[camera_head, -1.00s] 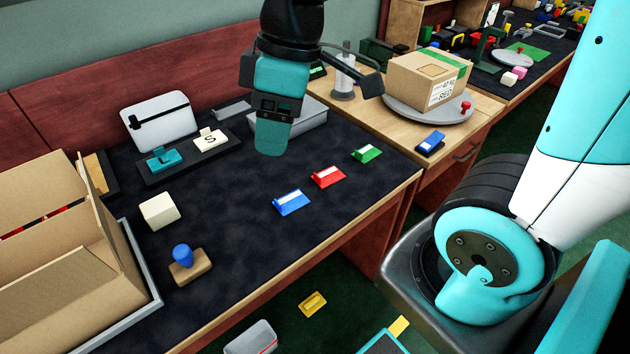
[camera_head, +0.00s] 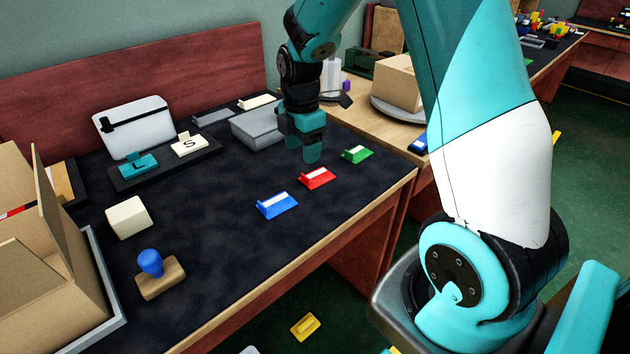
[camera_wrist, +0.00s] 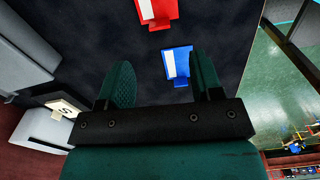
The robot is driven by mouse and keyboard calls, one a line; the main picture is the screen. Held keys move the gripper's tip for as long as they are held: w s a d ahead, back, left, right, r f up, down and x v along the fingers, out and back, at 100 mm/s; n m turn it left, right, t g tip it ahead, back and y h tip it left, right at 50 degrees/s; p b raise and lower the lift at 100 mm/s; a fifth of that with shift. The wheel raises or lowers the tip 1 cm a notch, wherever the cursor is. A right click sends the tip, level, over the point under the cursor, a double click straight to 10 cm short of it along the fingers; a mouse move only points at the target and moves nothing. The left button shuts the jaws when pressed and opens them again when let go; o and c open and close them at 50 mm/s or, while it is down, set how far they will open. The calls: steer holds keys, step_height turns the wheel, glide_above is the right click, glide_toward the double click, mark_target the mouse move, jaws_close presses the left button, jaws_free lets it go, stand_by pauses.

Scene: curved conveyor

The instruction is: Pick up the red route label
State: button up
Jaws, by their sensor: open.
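The red route label (camera_head: 317,178) lies on the dark mat between the blue label (camera_head: 277,205) and the green label (camera_head: 357,154). It has a white strip. My gripper (camera_head: 312,157) is above the mat just behind the red label, pointing down, apart from it. In the wrist view the red label (camera_wrist: 157,12) is at the top edge, partly cut off, ahead of the fingertips. The blue label (camera_wrist: 178,64) is nearer, by the right finger. My gripper (camera_wrist: 160,78) is open with nothing between its fingers.
A grey tray (camera_head: 258,127) stands behind my gripper. The teal L block (camera_head: 138,166) and white S block (camera_head: 189,145) sit on a dark holder. A blue-handled stamp (camera_head: 151,263), a cream block (camera_head: 129,217) and an open cardboard box (camera_head: 88,250) are at left.

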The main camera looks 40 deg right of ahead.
mark_target(304, 176)
step_height(304, 176, down, 8)
steer(key=shift+d+f+b, duration=0.1)
steer(key=shift+f+b, duration=0.05)
steer(key=shift+b, duration=0.25)
steer(key=c, duration=1)
